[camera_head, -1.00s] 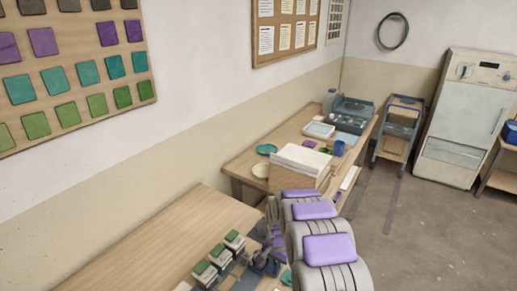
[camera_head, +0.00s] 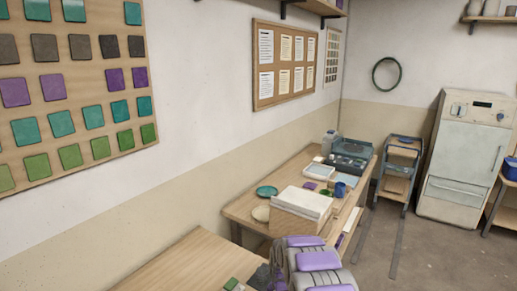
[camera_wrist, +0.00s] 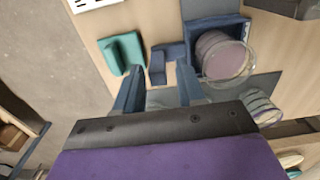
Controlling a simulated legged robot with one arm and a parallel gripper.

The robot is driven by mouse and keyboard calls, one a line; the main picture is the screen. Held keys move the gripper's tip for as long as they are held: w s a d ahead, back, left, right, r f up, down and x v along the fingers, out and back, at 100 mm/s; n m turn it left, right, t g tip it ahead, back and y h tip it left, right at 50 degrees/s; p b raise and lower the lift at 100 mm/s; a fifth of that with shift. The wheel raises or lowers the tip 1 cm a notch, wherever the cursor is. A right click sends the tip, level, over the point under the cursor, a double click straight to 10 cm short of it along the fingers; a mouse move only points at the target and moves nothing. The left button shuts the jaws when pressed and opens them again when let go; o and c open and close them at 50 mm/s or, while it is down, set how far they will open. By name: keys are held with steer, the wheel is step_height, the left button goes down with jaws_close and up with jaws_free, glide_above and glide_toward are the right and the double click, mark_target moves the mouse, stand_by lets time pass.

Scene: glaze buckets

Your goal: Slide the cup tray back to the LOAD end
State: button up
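In the wrist view, a dark blue tray (camera_wrist: 246,27) holds a clear round cup (camera_wrist: 228,60) with a mauve inside. A small dark blue upright block (camera_wrist: 157,66) stands at the tray's left; I cannot tell whether it is the tray's handle. My gripper (camera_wrist: 160,68) points at this block with its two blue fingers apart. In the head view the tray and the fingertips are out of sight.
A teal bracket-like block (camera_wrist: 122,52) stands left of my fingers. A second clear round cup (camera_wrist: 262,107) is at the right. In the head view, a farther bench (camera_head: 240,209) carries a white-topped stack (camera_head: 303,203), plates and a dark machine (camera_head: 350,155).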

steer(key=shift+r+p, duration=1.05)
steer(key=shift+r, duration=2.45)
steer(key=shift+s, duration=0.1)
